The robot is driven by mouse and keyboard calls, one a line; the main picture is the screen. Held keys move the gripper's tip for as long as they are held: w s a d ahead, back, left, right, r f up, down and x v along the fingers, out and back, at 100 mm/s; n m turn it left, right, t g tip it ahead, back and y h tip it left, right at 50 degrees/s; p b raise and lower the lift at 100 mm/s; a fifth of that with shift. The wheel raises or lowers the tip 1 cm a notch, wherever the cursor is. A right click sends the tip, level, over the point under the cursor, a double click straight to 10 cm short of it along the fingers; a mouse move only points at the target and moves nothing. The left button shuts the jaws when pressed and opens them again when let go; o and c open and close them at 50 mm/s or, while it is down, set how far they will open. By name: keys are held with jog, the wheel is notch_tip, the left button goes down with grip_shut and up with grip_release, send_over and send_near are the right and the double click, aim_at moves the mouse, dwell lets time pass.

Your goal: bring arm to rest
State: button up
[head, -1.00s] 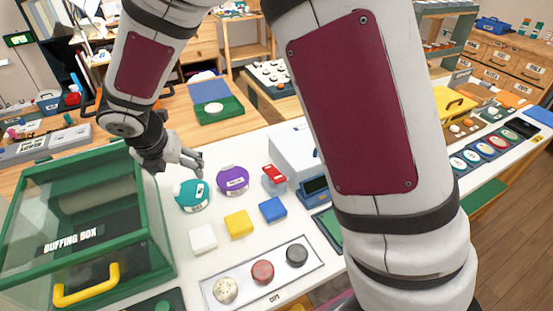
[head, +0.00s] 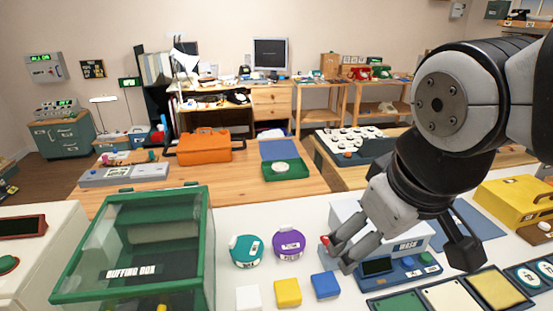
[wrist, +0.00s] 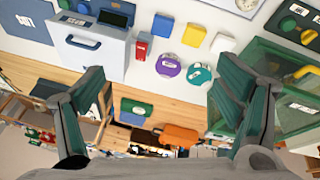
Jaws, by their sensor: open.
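My gripper (head: 338,255) is at the right in the head view, above the white bench near the wash machine (head: 385,240). Its fingers are apart and nothing is between them. In the wrist view my gripper (wrist: 165,95) shows two green-grey fingers spread wide, with the bench below. My arm comes in from the right edge of the head view and hides part of the wash machine and the bench behind it.
The green-framed buffing box (head: 140,255) stands at the left. A teal round container (head: 246,251) and a purple one (head: 289,244) stand mid-bench, with white, yellow (head: 288,292) and blue (head: 325,285) blocks in front. A yellow case (head: 515,203) is at the right.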

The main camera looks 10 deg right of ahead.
jog(key=s+m, duration=0.1)
jog(key=s+m+y, duration=0.1)
jog(key=s+m, duration=0.1)
jog(key=shift+a, duration=0.2)
dwell(1.1)
